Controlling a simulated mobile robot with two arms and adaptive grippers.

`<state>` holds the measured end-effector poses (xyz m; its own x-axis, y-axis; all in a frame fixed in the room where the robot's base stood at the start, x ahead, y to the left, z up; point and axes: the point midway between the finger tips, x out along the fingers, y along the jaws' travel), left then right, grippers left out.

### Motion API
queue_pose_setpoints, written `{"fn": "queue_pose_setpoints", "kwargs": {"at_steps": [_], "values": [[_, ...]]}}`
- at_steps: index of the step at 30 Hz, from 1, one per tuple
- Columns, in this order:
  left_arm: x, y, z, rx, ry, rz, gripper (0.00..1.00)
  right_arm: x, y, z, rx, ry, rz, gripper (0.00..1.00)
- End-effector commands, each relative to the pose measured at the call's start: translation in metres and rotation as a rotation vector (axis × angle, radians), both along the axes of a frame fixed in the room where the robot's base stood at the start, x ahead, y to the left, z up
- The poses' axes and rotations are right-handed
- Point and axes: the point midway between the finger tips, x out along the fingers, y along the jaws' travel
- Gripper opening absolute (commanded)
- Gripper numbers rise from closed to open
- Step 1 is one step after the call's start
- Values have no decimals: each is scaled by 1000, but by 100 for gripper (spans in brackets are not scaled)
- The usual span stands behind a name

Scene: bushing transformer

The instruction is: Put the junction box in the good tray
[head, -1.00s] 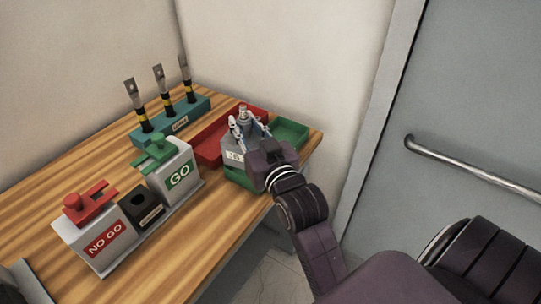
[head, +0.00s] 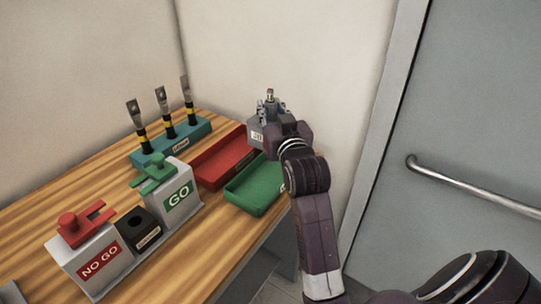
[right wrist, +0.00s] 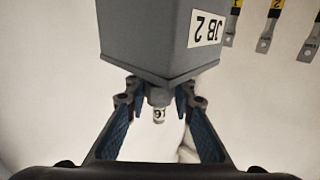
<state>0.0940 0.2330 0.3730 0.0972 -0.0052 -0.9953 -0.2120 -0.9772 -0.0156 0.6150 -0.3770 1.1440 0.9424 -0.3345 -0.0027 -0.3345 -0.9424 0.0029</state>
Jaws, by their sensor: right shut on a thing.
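The grey junction box (head: 257,136) with a white label hangs in the air beyond the green tray, near the back wall. In the right wrist view the box (right wrist: 150,40) reads "JB 2" and has a small stub marked "16" between the fingers. My right gripper (head: 271,110) is shut on the junction box at that stub; the fingers (right wrist: 158,98) also show in the right wrist view. The green tray (head: 240,199), which I take as the good tray, sits at the table's right edge and looks empty where visible. My left gripper is not in view.
A red tray (head: 207,178) lies beside the green one. A GO fixture (head: 177,196), a NO GO fixture (head: 99,264) and a black block (head: 138,229) stand in front. A teal rack (head: 178,147) holds upright tools. A wall and a door (head: 470,110) bound the right side.

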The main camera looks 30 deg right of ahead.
Motion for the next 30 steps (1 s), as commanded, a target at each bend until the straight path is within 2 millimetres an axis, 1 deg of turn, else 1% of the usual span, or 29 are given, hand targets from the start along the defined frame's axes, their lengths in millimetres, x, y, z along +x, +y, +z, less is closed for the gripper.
{"fn": "queue_pose_setpoints", "kwargs": {"at_steps": [1,3,6,9,16,21,23,30], "values": [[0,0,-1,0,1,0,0,0,0,-16,1,4,0,0],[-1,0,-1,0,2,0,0,0,0,-34,0,4,0,0],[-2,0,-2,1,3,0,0,-1,0,-58,0,1,0,0],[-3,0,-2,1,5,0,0,-1,0,-75,0,-1,0,0],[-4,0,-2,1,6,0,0,0,0,-95,0,-4,0,0],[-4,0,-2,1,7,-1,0,0,0,-122,0,-2,0,0],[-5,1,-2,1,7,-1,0,0,0,-127,1,-3,0,0],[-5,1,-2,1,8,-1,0,0,0,-130,-2,-8,0,0]]}}
